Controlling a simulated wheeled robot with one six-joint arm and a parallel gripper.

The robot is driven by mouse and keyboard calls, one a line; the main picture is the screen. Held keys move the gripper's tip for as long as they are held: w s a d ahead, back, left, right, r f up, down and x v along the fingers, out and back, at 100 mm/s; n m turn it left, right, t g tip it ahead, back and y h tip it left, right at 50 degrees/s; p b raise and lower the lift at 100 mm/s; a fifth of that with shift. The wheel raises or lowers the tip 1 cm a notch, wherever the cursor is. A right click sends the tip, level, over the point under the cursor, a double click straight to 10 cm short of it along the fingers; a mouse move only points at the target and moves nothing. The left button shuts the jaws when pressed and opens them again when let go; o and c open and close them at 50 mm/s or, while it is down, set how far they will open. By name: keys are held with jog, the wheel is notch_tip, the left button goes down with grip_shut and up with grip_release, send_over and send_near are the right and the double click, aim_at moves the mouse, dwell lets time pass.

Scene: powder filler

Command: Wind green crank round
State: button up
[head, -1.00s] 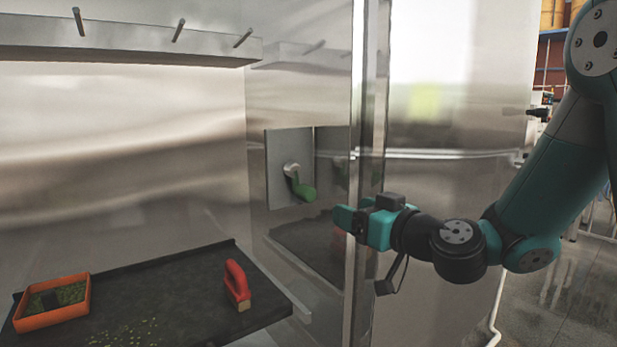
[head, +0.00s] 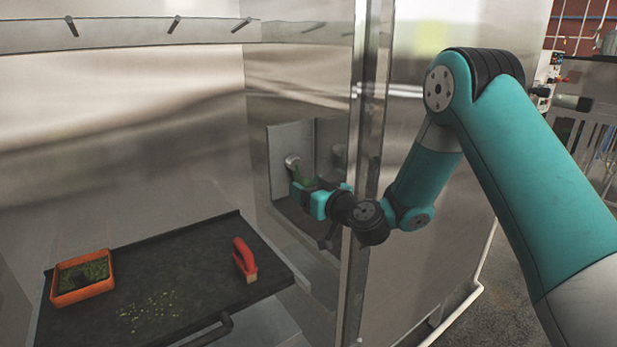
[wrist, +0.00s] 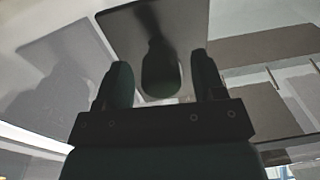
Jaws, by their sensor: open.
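The green crank (head: 303,176) sticks out from a grey plate (head: 284,150) on the steel side wall, in the head view. Its metal hub (head: 292,162) shows above my gripper (head: 298,192), which hides the lower part of the handle. In the wrist view, the crank's handle (wrist: 161,75) hangs dark between the two spread fingers of my gripper (wrist: 163,85). A gap shows on each side of the handle. My gripper is open, with its fingers on either side of the handle. I cannot tell how deep the handle sits between them.
A black tray (head: 190,275) holds an orange box (head: 80,290), a red-handled brush (head: 243,260) and scattered yellowish bits. A steel post (head: 366,130) stands close beside my forearm. A shelf with several pegs (head: 120,35) runs above. Space above the tray is clear.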

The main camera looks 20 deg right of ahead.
jog(key=shift+w, duration=0.1)
jog(key=c, duration=0.9)
jog(key=shift+a, duration=0.1)
jog(key=m, duration=0.1)
jog(key=a+m+b, duration=0.1)
jog(key=m, duration=0.1)
jog(key=shift+s+a+m+b, duration=0.15)
jog(key=shift+s+m+b, duration=0.1)
jog(key=shift+m+b, duration=0.05)
jog(key=shift+s+a+r+m+t+p, duration=0.15)
jog(key=shift+a+r+m+p, duration=0.45)
jog(key=shift+m, duration=1.4)
jog(key=shift+s+a+r+m+t+p, duration=0.15)
jog(key=shift+a+r+m+p, duration=0.4)
jog(key=shift+m, duration=1.45)
jog(key=shift+s+a+r+m+t+p, duration=0.2)
jog(key=shift+a+m+p, duration=0.45)
jog(key=shift+m, duration=1.35)
jog(key=shift+d+r, duration=0.15)
jog(key=shift+d, duration=0.05)
